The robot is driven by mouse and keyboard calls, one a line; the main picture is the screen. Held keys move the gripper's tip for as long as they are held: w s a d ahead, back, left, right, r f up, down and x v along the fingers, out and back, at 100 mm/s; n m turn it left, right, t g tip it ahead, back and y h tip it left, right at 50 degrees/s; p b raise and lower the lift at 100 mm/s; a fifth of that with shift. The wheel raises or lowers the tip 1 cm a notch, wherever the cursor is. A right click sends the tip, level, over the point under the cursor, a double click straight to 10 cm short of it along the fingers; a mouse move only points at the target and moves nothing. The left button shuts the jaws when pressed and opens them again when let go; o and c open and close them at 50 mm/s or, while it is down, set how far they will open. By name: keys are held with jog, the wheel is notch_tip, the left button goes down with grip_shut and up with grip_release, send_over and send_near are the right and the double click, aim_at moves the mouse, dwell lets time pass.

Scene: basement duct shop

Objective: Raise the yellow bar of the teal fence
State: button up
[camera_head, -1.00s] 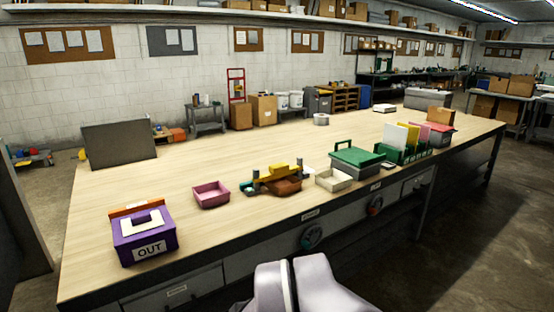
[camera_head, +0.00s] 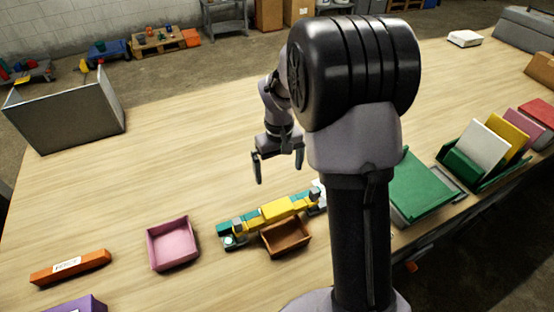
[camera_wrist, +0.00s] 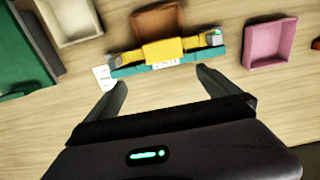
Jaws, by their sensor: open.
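The teal fence (camera_head: 231,240) lies on the wooden bench, with the yellow bar (camera_head: 280,209) along it and grey end pieces. In the wrist view the yellow bar (camera_wrist: 163,52) spans the teal fence (camera_wrist: 127,71), and a white label sits on the fence's near side. My gripper (camera_head: 278,170) is open and empty, above the bench on the far side of the fence. In the wrist view my gripper's fingers (camera_wrist: 162,82) point toward the fence, apart from it. My arm hides the fence's right end in the head view.
A brown tray (camera_head: 287,250) sits close against the fence's front side. A pink tray (camera_head: 151,255) is to the left, with an orange block (camera_head: 70,267) beyond it. A green-lidded box (camera_head: 420,187) and a rack of coloured panels (camera_head: 490,180) stand right. The bench behind the fence is clear.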

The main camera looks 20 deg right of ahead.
jog(key=b, duration=0.2)
send_over(277, 207)
notch_tip(277, 207, down, 5)
notch_tip(277, 207, down, 12)
jog(key=b, duration=0.2)
jog(key=shift+b, duration=0.4)
jog(key=shift+d, duration=0.1)
jog(key=c, duration=1.8)
notch_tip(277, 207, up, 4)
jog(key=p, duration=0.2)
jog(key=shift+r+p, duration=0.15)
jog(key=shift+p, duration=0.25)
jog(key=shift+w, duration=0.15)
jog(key=o, duration=1.8)
